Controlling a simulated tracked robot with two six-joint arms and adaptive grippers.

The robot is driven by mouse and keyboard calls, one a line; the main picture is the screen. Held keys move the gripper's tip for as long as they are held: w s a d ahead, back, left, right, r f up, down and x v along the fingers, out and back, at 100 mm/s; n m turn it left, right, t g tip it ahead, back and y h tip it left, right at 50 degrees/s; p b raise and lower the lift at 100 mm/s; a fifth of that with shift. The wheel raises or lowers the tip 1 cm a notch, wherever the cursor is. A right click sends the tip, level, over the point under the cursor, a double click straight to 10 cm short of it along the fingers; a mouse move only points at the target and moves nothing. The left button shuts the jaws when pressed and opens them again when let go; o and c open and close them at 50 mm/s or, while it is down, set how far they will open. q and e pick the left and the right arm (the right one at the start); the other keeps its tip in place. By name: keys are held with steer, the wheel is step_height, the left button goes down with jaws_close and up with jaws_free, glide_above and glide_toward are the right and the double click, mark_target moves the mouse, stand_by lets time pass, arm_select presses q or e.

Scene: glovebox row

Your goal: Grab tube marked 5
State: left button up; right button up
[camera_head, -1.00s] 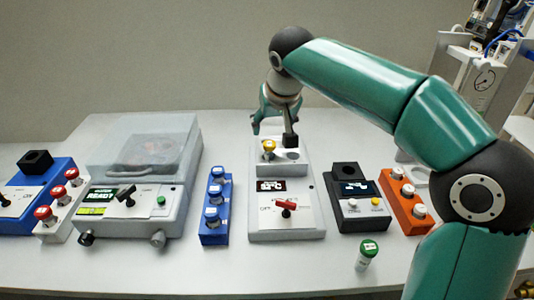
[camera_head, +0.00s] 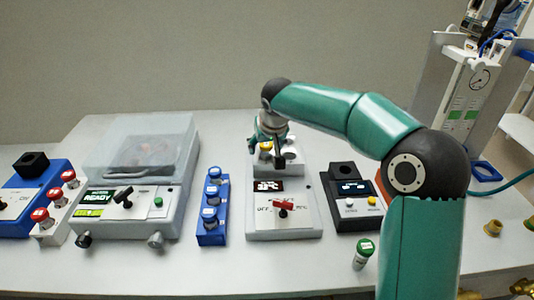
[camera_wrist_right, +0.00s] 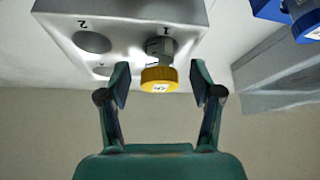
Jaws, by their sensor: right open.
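The yellow-capped tube (camera_head: 266,146) stands in the raised block at the back of the grey heater (camera_head: 285,228). In the right wrist view its yellow cap (camera_wrist_right: 159,80) carries a small white label, too small to read surely; the tube sits in the hole marked 1. My right gripper (camera_head: 268,139) is over the block, close to the cap. In the wrist view my right gripper (camera_wrist_right: 160,84) is open, with one finger on each side of the cap and gaps between. My left gripper is not in view.
A blue rack (camera_head: 213,232) of blue-capped tubes stands left of the heater. A dark device (camera_head: 352,215) stands to its right. A green-capped tube (camera_head: 362,256) stands in front. The centrifuge (camera_head: 150,165) is further left, beside a white rack (camera_head: 58,215) of red-capped tubes.

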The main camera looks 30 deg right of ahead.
steer(key=c, duration=1.2)
steer(key=shift+r, duration=0.15)
